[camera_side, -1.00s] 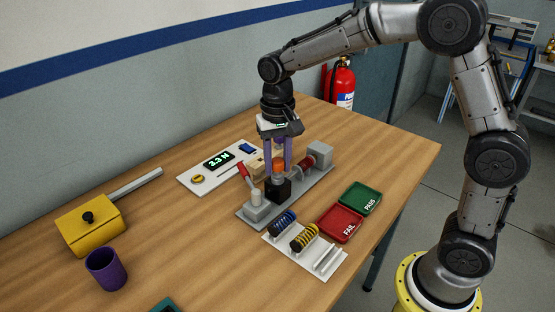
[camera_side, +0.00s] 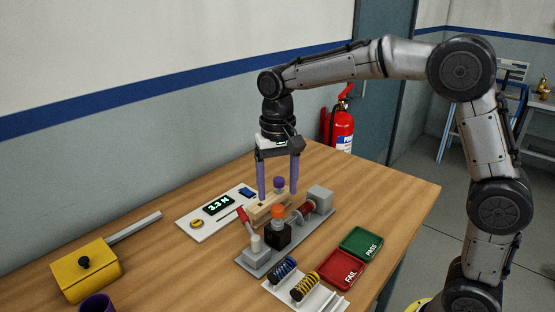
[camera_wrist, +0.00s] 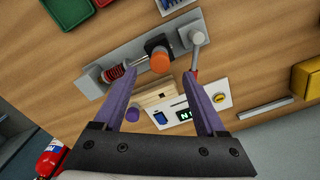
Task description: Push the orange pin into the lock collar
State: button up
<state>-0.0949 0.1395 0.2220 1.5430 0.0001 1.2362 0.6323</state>
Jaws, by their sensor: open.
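The orange pin (camera_side: 278,211) stands upright at the black lock collar (camera_side: 278,235) on the grey fixture; its orange head shows above the collar. In the wrist view the orange pin (camera_wrist: 160,62) lies just beyond and between my fingertips, with the black collar (camera_wrist: 156,43) partly behind it. My gripper (camera_side: 278,194) is open and empty, its two purple fingers pointing down, above and apart from the pin. How deep the pin sits is hidden.
A wooden block (camera_side: 266,208) and a purple knob (camera_side: 280,183) are close behind the pin. A red-handled lever (camera_side: 244,220) is to its left, a red spring (camera_side: 306,209) to its right. Springs, red and green trays (camera_side: 341,270) lie in front.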

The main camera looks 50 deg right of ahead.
notch_tip(320, 180, up, 8)
jog(key=shift+f, duration=0.25)
jog(key=s+d+r+t, duration=0.2)
jog(key=s, duration=0.5)
jog(key=s+d+r+t, duration=0.1)
jog(key=s+r, duration=0.2)
jog(key=s, duration=0.5)
jog(key=s+f+n+t, duration=0.2)
jog(key=s+f+n, duration=0.4)
jog(key=f, duration=0.5)
jog(key=s, duration=0.2)
jog(key=shift+s+d+t, duration=0.3)
jog(key=shift+d, duration=0.1)
